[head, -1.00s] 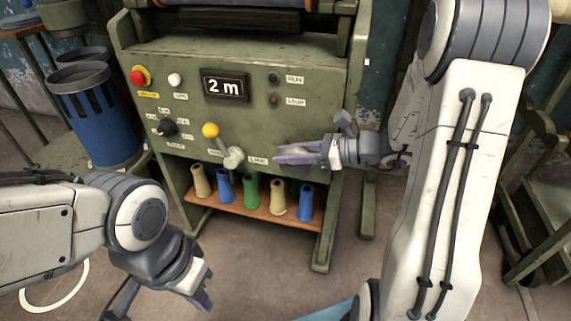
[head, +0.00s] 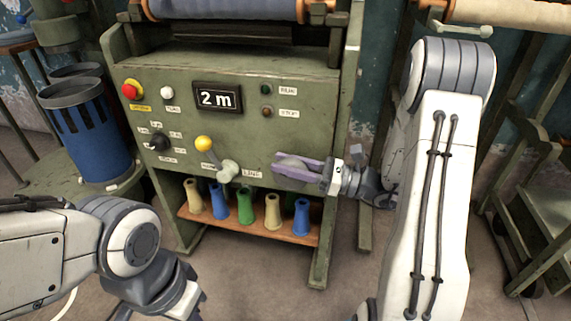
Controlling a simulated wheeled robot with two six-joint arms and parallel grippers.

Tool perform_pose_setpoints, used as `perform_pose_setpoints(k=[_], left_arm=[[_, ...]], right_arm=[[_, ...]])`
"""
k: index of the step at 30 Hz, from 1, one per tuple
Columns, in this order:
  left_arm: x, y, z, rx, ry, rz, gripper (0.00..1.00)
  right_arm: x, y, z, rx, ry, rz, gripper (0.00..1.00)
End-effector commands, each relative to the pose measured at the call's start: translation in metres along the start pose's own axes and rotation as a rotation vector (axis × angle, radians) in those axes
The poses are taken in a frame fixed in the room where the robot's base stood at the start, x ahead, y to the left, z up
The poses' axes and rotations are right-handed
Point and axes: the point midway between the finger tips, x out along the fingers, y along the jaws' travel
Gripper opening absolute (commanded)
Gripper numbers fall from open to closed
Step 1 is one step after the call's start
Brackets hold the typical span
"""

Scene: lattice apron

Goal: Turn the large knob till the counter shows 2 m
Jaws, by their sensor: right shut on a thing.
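The counter (head: 217,98) on the green machine panel reads "2 m". The large grey knob (head: 291,166) sits low on the right of the panel, right of a label, and is partly hidden by my fingers. My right gripper (head: 292,170) reaches in from the right, its purple fingers shut on the knob, one above and one below. My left gripper (head: 182,300) is low at the bottom edge, away from the panel. Its fingers are cut off or hidden.
A lever with a yellow ball (head: 204,144) stands left of the knob. A red button (head: 130,90), a white button (head: 167,93) and a small black knob (head: 158,142) are further left. Several coloured cones (head: 245,205) stand on a shelf below. A blue bin (head: 92,140) is at left.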

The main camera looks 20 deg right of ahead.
Motion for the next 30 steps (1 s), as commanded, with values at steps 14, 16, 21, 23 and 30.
perform_pose_setpoints(k=[14, 16, 21, 23, 30], left_arm=[[0.0, 0.0, 0.0, 0.0, 0.0, 0.0, 0.0], [0.0, 0.0, 0.0, 0.0, 0.0, 0.0, 0.0], [-0.004, 0.0, 0.0, 0.0, 0.0, 0.0, 0.0], [-0.007, 0.001, 0.0, 0.0, 0.0, 0.0, 0.0], [-0.025, 0.002, -0.001, 0.0, 0.0, 0.0, 0.0]], right_arm=[[0.0, -0.001, 0.0, -0.001, 0.002, -0.002, 0.64], [0.0, -0.001, 0.0, -0.001, 0.002, -0.002, 0.64], [-0.008, -0.002, 0.001, 0.0, 0.002, -0.005, 0.64], [-0.016, -0.002, 0.002, 0.001, 0.003, -0.007, 0.64], [-0.063, -0.002, 0.003, 0.001, 0.002, -0.008, 0.64]])
